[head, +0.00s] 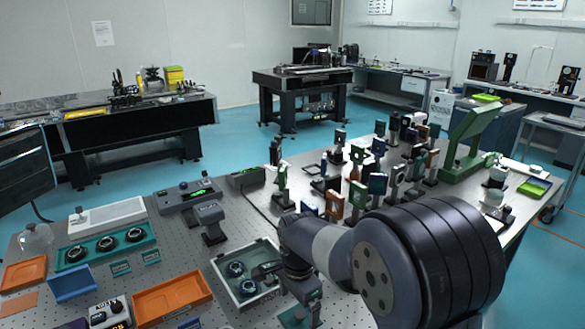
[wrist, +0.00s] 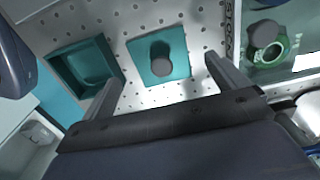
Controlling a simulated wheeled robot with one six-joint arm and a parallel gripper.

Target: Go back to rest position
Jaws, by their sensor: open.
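My gripper (wrist: 163,75) is open, with its two fingers apart in the wrist view and nothing between their tips. Beyond the fingers, a teal square plate with a grey round knob (wrist: 161,66) lies on the perforated table top, apart from the fingers. My arm comes in from the lower right and hides part of the table.
A teal tray (head: 72,255) with three dark round parts and an orange tray (head: 172,298) stand to the left. Several upright optic mounts (head: 378,183) crowd the table behind my arm. A green stand (head: 468,140) rises at the right. Blue floor is open beyond the table.

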